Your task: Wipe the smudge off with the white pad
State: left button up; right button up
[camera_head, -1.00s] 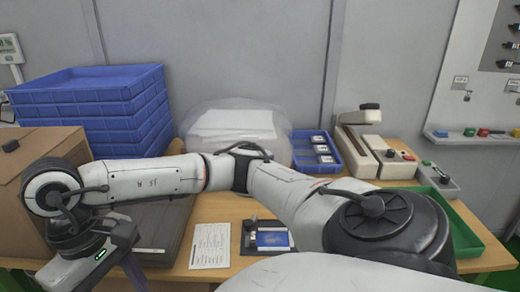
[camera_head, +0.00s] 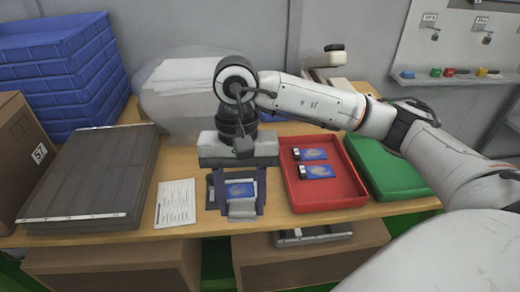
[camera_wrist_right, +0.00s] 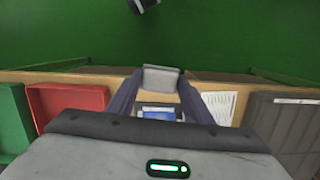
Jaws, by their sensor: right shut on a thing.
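My right gripper (camera_head: 242,206) points down over the front of the table, its two dark fingers shut on the pad (camera_head: 242,210), a small light-grey block. The pad also shows between the fingertips in the right wrist view (camera_wrist_right: 161,78). Behind the pad, between the fingers, lies a flat device with a blue face (camera_head: 239,190) on a dark fixture (camera_head: 211,196). The device is partly hidden by the gripper. I cannot make out a smudge on it, nor tell whether the pad touches anything. My left gripper is not in view.
A red tray (camera_head: 335,196) with two blue-faced devices stands right of the fixture, with a green tray (camera_head: 385,175) beyond it. A printed sheet (camera_head: 175,203) and a dark flat case (camera_head: 85,185) lie to the left. Blue crates (camera_head: 60,75) are stacked behind.

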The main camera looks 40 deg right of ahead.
jog(key=w+d+m+t, duration=0.1)
jog(key=w+d+m, duration=0.15)
jog(key=m, duration=0.75)
jog(key=m+t+h, duration=0.1)
jog(key=m+h, duration=0.1)
jog(key=m, duration=2.7)
send_over(251, 190)
jog(key=shift+s+a+f, duration=0.15)
jog(key=shift+f, duration=0.95)
notch_tip(251, 190, down, 4)
jog(key=b, duration=0.2)
jog(key=shift+r+b, duration=0.2)
jog(key=shift+b, duration=0.2)
jog(key=shift+f, duration=0.25)
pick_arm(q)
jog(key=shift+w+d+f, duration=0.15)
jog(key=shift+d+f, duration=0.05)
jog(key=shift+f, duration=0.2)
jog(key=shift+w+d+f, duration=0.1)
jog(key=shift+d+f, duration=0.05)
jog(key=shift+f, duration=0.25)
pick_arm(e)
jog(key=shift+f, duration=0.1)
pick_arm(q)
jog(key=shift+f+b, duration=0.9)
jog(key=shift+b, duration=0.05)
pick_arm(e)
jog(key=shift+f, duration=1)
